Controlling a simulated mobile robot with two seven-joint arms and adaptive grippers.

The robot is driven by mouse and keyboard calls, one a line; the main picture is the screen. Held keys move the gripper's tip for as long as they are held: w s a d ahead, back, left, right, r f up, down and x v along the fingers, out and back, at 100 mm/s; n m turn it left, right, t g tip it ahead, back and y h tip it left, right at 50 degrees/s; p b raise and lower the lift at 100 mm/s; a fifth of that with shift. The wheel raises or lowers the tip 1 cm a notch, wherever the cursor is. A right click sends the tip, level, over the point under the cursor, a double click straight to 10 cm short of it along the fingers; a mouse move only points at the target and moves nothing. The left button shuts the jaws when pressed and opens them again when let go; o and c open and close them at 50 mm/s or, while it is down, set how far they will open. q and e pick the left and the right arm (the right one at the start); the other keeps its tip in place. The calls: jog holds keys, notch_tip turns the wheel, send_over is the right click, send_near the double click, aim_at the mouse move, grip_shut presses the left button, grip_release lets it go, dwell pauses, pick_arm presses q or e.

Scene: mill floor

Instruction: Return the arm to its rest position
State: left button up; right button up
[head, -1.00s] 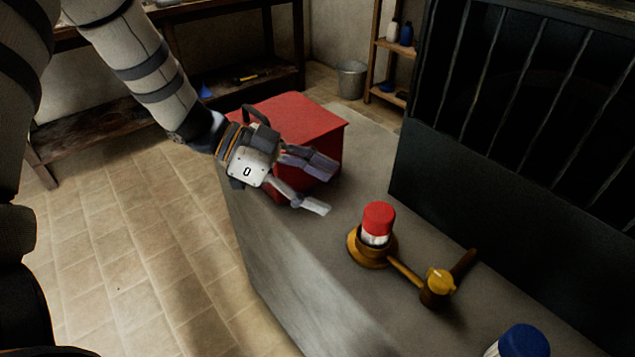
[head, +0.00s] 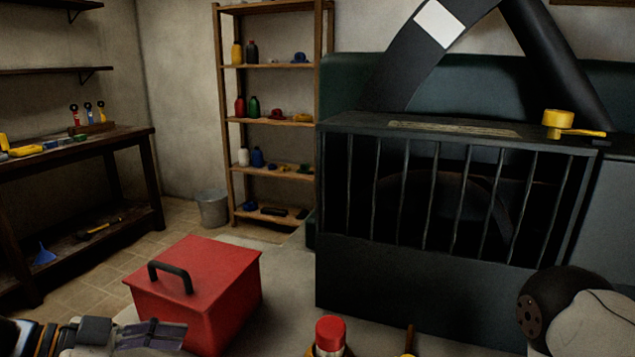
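My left gripper (head: 150,336) is at the bottom left edge, in front of the red toolbox. One finger shows; the rest is cut off by the frame, so its opening cannot be judged. I see nothing held in the visible part. My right gripper is out of view; a rounded dark and white part of my own body shows at the bottom right.
The red toolbox (head: 228,297) with a black handle stands on the grey surface. A red-capped item (head: 330,334) is at the bottom edge. A dark barred machine guard (head: 410,295) fills the right. Behind are wooden shelves (head: 233,155), a bucket (head: 212,208) and a workbench (head: 135,140).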

pick_arm(q)
jog(key=s+d+f+n+y, duration=0.2)
jog(key=s+f+n, duration=0.2)
jog(key=f, duration=0.4)
jog(key=s+d+f+n+y, duration=0.2)
jog(key=s+f+n+y, duration=0.15)
jog(key=f, duration=0.45)
jog(key=s+a+f+n+g+y, duration=0.2)
jog(key=s+f+g, duration=0.1)
jog(key=s, duration=0.9)
jog(key=s+a+f+n+g+y, duration=0.2)
jog(key=s+f+n+g+y, duration=0.1)
jog(key=s, duration=1)
jog(key=shift+f+g, duration=0.6)
jog(key=shift+g, duration=0.3)
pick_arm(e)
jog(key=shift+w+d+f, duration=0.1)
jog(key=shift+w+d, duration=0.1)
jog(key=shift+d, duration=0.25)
pick_arm(q)
jog(key=shift+y, duration=0.25)
jog(key=shift+c, duration=0.4)
